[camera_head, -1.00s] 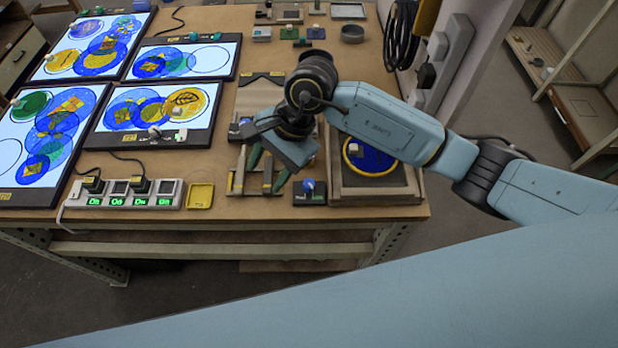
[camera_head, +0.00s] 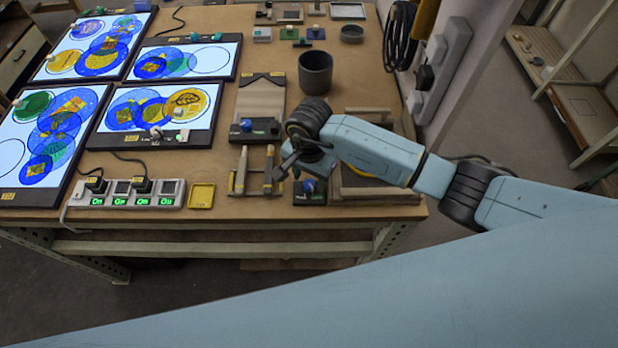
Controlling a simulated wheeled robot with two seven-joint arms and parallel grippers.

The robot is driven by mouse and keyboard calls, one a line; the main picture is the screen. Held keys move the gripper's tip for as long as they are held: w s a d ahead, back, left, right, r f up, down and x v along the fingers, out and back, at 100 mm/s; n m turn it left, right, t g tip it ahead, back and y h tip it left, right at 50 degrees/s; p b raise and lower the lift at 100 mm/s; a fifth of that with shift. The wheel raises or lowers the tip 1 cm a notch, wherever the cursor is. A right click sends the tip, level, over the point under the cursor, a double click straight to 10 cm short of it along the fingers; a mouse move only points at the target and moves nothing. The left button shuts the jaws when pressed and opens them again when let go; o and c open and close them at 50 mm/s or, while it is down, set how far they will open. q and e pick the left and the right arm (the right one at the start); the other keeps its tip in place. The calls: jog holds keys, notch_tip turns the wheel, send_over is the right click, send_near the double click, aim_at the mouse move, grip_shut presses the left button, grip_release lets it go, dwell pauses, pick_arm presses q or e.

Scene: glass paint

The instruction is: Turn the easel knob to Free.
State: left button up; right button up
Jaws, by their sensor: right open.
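A tilted easel-like board (camera_head: 260,98) stands right of the lit panels. A blue knob (camera_head: 246,125) sits on the dark strip at its front. Another blue knob (camera_head: 309,186) sits on a small dark box at the table's front edge. I cannot tell for sure which is the easel knob, and the settings are too small to read. My right gripper (camera_head: 284,168) is open, pointing down and left, just above and left of the front knob's box. It looks empty; whether it touches anything is unclear. My left gripper is not in view.
A dark cup (camera_head: 315,72) stands behind my right wrist. A tool rack (camera_head: 256,180) lies left of the gripper, and a wooden tray (camera_head: 405,185) lies under my forearm. A power strip (camera_head: 130,194) and yellow dish (camera_head: 201,196) are at the front left.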

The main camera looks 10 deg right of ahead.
jog(key=shift+f, duration=1)
jog(key=c, duration=1)
